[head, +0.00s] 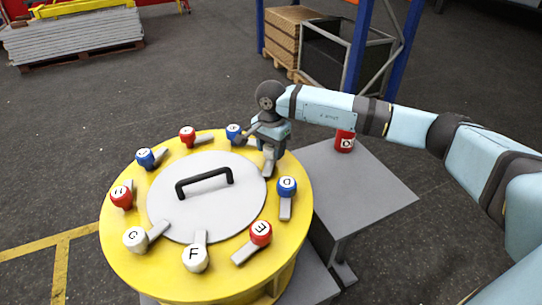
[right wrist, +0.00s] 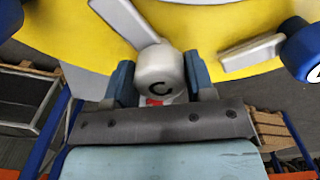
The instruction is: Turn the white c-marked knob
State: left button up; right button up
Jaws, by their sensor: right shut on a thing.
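The white c-marked knob (right wrist: 158,70) shows in the right wrist view, on its grey lever (right wrist: 144,20) at the rim of a round yellow drum. My right gripper (right wrist: 161,84) has one finger on each side of the knob and is shut on it. In the head view, my right gripper (head: 268,143) reaches down from above onto the far right of the drum and hides most of this knob. The grey lever (head: 268,168) below it points in toward the lid. My left gripper is not in view.
The yellow drum (head: 118,262) carries several other red, blue and white knobs. The blue knob (head: 287,186) and blue knob (head: 234,131) flank the gripper. A black handle (head: 204,179) rises from the grey lid. A red lettered item (head: 345,141) stands on the grey side table (head: 375,190).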

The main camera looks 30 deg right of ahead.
jog(key=n+b, duration=0.4)
jog(key=n, duration=0.1)
jog(key=shift+f, duration=0.15)
jog(key=shift+n+b, duration=0.85)
jog(key=shift+n, duration=0.35)
jog(key=shift+n+b, duration=0.4)
jog(key=shift+n, duration=0.4)
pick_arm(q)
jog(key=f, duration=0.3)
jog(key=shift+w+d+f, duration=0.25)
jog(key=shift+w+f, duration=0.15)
pick_arm(e)
jog(key=shift+r, duration=0.2)
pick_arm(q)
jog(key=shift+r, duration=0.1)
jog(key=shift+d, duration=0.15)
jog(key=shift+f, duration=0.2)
pick_arm(e)
jog(key=o, duration=0.9)
